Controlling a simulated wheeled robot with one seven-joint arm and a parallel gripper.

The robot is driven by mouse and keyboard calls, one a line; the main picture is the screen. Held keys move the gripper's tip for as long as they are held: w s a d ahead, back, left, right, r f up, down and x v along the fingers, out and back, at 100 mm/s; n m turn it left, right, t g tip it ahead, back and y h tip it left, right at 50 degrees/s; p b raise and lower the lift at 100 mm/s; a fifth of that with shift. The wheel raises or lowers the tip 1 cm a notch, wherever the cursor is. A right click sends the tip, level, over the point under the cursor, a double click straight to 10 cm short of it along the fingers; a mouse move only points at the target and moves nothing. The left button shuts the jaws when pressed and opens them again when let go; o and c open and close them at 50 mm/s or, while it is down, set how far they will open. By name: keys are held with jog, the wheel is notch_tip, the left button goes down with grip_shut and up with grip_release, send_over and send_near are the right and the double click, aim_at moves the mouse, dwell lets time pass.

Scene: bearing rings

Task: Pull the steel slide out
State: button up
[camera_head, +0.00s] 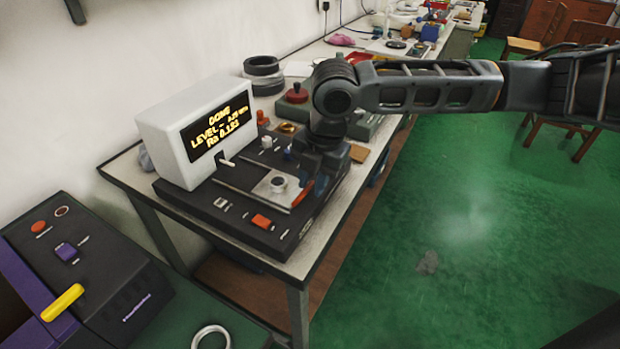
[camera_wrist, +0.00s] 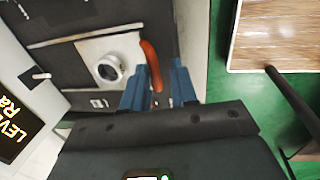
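The steel slide (camera_head: 258,189) is a flat bright plate on top of the dark measuring machine (camera_head: 225,211). A metal ring (camera_head: 278,184) sits upright on the plate; the wrist view also shows the ring (camera_wrist: 109,69) on the slide (camera_wrist: 90,47). A red-orange handle (camera_head: 303,194) runs along the slide's right edge. In the wrist view, my gripper (camera_wrist: 158,72) has its blue fingers on either side of the handle (camera_wrist: 152,64), with a visible gap at the right finger. It looks open; the arm hides part of the machine in the head view.
The white display box (camera_head: 198,130) reads DONE and Ra 0.153. A black machine with a yellow lever (camera_head: 62,302) stands at lower left, with a loose ring (camera_head: 211,337) nearby. Black rings (camera_head: 262,67) and a red-knobbed device (camera_head: 297,93) stand behind.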

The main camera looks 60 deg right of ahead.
jog(key=shift+o, duration=0.8)
jog(key=shift+w, duration=0.1)
notch_tip(320, 180, up, 8)
jog(key=s, duration=0.1)
jog(key=shift+s+f, duration=0.15)
jog(key=shift+s, duration=0.1)
